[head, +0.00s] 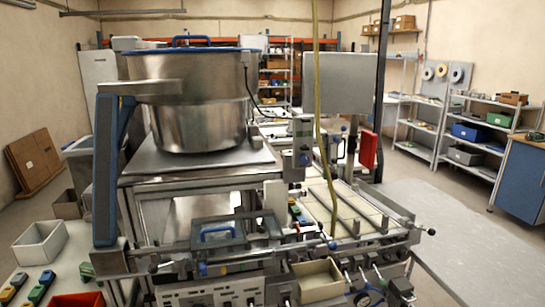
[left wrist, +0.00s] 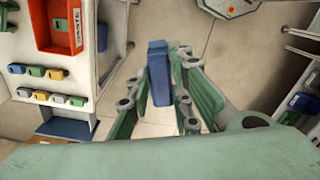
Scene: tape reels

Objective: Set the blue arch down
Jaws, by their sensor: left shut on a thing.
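In the left wrist view, my left gripper (left wrist: 156,76) has its green-padded fingers closed around a blue block (left wrist: 160,70), which I take as the blue arch. Its arch opening does not show from this angle. The block is held between the fingers, to the right of a pale table top and with floor visible around it. I cannot make out the left gripper or the held arch in the head view. My right gripper is not in view.
In the left wrist view, a red bin (left wrist: 58,28) and rows of small coloured blocks (left wrist: 36,71) occupy the table on the left. The head view shows a white bin (head: 40,245), a red bin (head: 78,300) and a large steel bowl (head: 195,100) on a machine.

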